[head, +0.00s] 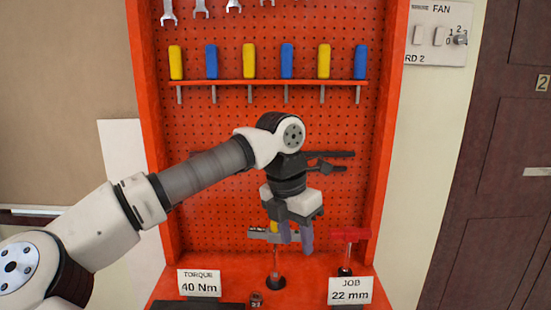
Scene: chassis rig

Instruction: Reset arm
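My arm reaches in from the lower left across the red pegboard. My gripper (296,243) hangs in front of the lower middle of the board, pointing down. Its two grey-purple fingers are apart, with a gap between them, and I see nothing held there. A grey tool head with a yellow part (264,234) stands on an upright stem behind and left of the fingers. Whether the gripper touches it cannot be told. A red-topped tool (350,234) stands to the right, apart from the fingers.
The pegboard (215,125) has a rack (265,82) of blue and yellow-handled tools, with wrenches above. Dark tools hang behind my wrist. Below are a "TORQUE 40 Nm" card (199,283), a "JOB 22 mm" card (350,291) and a small "22" block (256,300). A fan switch panel (437,35) is upper right.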

